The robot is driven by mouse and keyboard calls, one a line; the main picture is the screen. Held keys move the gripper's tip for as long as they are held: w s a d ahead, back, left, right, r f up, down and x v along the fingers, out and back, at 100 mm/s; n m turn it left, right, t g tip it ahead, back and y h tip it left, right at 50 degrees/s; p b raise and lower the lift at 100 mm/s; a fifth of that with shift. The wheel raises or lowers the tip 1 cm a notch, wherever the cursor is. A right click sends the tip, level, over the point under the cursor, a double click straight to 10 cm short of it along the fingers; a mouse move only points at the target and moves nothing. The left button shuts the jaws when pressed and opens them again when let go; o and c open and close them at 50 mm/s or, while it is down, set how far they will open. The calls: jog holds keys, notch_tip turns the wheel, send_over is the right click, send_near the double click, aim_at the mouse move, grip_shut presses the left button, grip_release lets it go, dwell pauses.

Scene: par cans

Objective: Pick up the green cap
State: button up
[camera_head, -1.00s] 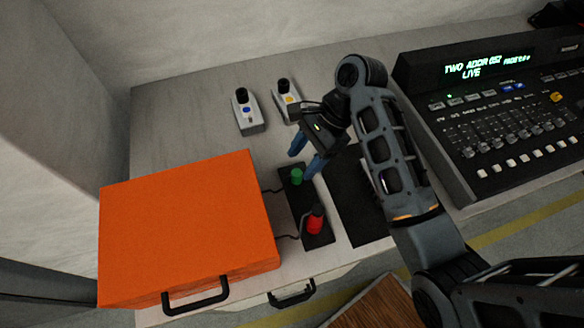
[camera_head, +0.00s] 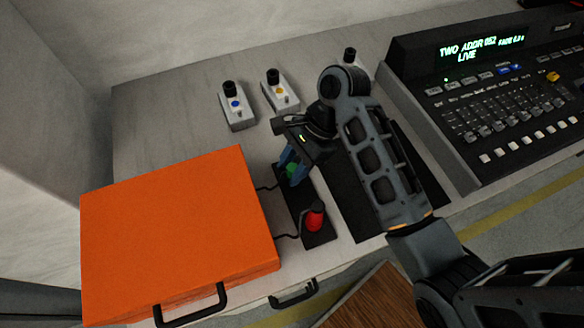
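The green cap (camera_head: 292,170) sits at the far end of a black strip (camera_head: 307,201) on the table, partly hidden by my fingers. My gripper (camera_head: 291,168) is lowered over it, with its blue fingers on both sides of the cap. A gap filled by green shows between the fingers; I cannot tell whether they touch the cap. A red cap (camera_head: 315,218) stands at the near end of the same strip.
An orange case (camera_head: 175,230) with a black handle lies to the left. A black mat (camera_head: 352,205) and a lighting console (camera_head: 490,110) are to the right.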

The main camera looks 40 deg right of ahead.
grip_shut()
jog(key=shift+r+p, duration=0.25)
jog(key=shift+p, duration=0.05)
jog(key=shift+r+p, duration=0.65)
jog(key=shift+p, duration=0.3)
jog(key=shift+r+p, duration=0.2)
jog(key=shift+p, duration=0.15)
